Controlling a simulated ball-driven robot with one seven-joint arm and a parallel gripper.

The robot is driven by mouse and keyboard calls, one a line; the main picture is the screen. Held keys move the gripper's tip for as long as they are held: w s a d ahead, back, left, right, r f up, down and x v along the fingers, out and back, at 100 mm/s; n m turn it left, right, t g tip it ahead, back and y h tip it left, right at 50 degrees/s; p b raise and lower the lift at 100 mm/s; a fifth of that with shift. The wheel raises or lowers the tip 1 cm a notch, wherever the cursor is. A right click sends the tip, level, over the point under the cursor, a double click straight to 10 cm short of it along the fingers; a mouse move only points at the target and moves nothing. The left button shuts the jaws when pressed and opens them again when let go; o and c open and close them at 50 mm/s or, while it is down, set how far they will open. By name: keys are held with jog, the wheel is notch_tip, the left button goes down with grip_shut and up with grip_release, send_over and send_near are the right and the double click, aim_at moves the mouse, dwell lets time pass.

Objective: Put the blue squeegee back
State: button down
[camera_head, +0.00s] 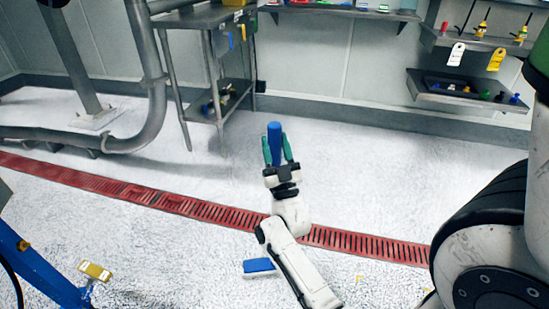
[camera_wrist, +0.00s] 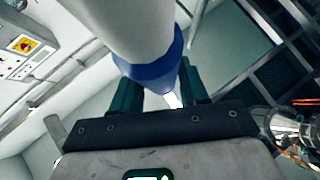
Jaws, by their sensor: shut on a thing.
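My gripper (camera_head: 277,150) is raised over the floor, its green fingers shut around a blue upright piece (camera_head: 275,135), which looks like part of the blue squeegee. In the wrist view, a thick pale shaft with a blue tapered part (camera_wrist: 152,72) sits between the dark green fingers (camera_wrist: 160,92). The shaft leaves the top of that view. A flat blue piece with a white edge (camera_head: 258,266) shows beside my arm in the head view. I cannot tell whether it belongs to the held thing or lies on the floor.
A metal table (camera_head: 205,18) with a lower shelf stands at the back left. Wall shelves (camera_head: 470,99) at the upper right hold small tools, and hanging tags (camera_head: 456,54) show there. A red floor drain (camera_head: 190,207) crosses the floor. A blue frame (camera_head: 40,268) stands at lower left.

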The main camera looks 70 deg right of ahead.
aim_at(276, 161)
jog(key=shift+w+f+b, duration=0.15)
jog(key=shift+f+b, duration=0.35)
jog(key=shift+f, duration=1.2)
jog(key=c, duration=0.6)
grip_release()
jog(key=shift+o, duration=0.2)
jog(key=shift+f, duration=0.1)
